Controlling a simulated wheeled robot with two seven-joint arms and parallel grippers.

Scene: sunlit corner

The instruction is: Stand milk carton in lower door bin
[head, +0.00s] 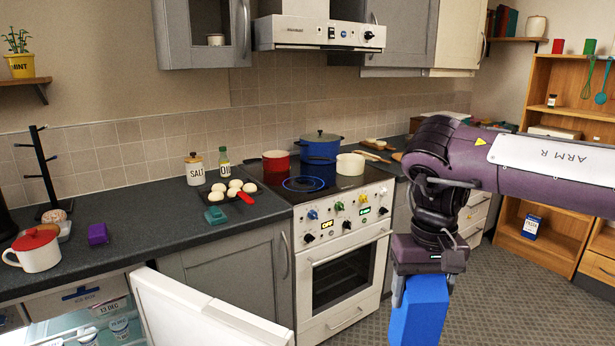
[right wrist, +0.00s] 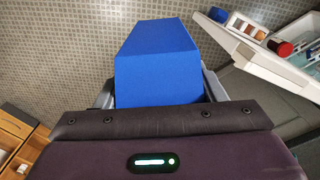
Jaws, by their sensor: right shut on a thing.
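My right gripper (head: 424,284) is shut on a blue carton (head: 418,318), which I take to be the milk carton. The carton hangs upright below the gripper, and the lower edge of the head view cuts it off. In the right wrist view the blue carton (right wrist: 155,55) sits between the two fingers. The open fridge door (head: 195,312) stands to the left of the carton, apart from it. In the right wrist view a white door bin (right wrist: 262,48) with several jars and bottles shows at upper right. The lower bin cannot be told apart. My left gripper is not in view.
The fridge interior (head: 85,328) shows at lower left with several tubs. A cooker (head: 340,260) with pots stands behind the carton. The dark worktop (head: 150,245) holds a mug, buns and jars. The patterned floor (head: 480,310) right of the carton is clear.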

